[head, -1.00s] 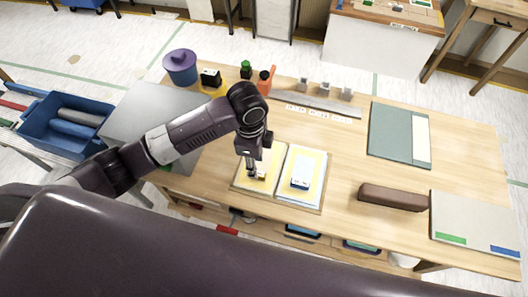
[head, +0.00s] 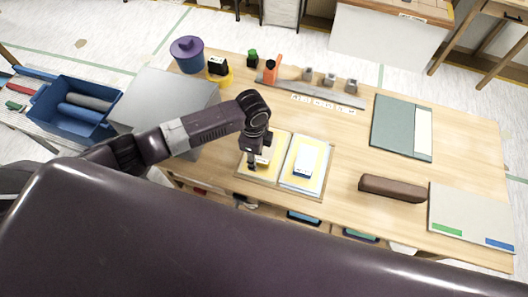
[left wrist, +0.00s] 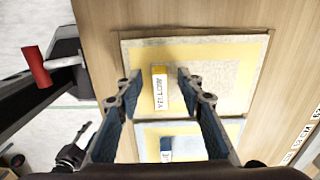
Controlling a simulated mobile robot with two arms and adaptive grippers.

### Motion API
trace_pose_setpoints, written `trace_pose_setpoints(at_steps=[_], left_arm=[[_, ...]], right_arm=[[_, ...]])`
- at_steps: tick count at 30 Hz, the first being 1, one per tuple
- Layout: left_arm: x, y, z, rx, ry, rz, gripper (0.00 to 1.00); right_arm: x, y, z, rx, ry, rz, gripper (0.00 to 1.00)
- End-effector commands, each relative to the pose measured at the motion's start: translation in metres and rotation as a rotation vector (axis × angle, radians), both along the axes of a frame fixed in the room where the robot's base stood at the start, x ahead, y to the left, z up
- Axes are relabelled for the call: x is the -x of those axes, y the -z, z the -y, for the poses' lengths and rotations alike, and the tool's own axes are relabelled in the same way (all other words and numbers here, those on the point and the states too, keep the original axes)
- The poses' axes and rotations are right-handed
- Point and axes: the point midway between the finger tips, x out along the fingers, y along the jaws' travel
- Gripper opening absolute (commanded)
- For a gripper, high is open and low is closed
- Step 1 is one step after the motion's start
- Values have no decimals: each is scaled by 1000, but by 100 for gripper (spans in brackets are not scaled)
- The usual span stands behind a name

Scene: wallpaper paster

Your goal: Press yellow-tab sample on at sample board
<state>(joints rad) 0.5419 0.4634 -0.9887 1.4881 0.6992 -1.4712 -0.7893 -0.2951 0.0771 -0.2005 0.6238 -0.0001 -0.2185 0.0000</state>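The sample board (head: 322,196) lies on the wooden table with two yellow-bordered panels side by side. The left panel carries a small yellow tab block, which reads "YELLOW" in the left wrist view (left wrist: 160,88). In the head view this block is partly hidden by my gripper. The right panel carries a white and blue tab block (head: 303,169), which also shows at the bottom of the left wrist view (left wrist: 166,149). My left gripper (left wrist: 158,82) is open, its fingers on either side of the yellow tab with gaps visible. My right gripper is not in view.
A brown bar (head: 392,188) and a pale board with green and blue tabs (head: 470,212) lie to the right. A grey-green folder (head: 396,126) lies behind them. A metal rail (head: 310,94) and a purple-lidded blue pot (head: 187,56) stand at the back. Bare tabletop surrounds the board.

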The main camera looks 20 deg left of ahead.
Motion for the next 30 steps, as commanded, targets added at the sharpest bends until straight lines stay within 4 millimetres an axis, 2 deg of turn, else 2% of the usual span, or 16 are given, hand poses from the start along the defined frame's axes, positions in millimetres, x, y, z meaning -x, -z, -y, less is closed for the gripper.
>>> trace_pose_setpoints(at_steps=[2,10,23,26,30], left_arm=[[0,0,0,0,0,0,30],[0,0,0,0,-1,0,1],[-1,-4,0,1,-1,1,0],[-1,-11,0,2,-2,2,0],[-2,-33,0,2,1,5,0]], right_arm=[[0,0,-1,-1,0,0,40],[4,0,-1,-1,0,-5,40],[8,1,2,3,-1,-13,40],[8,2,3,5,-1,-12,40],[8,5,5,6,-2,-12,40]])
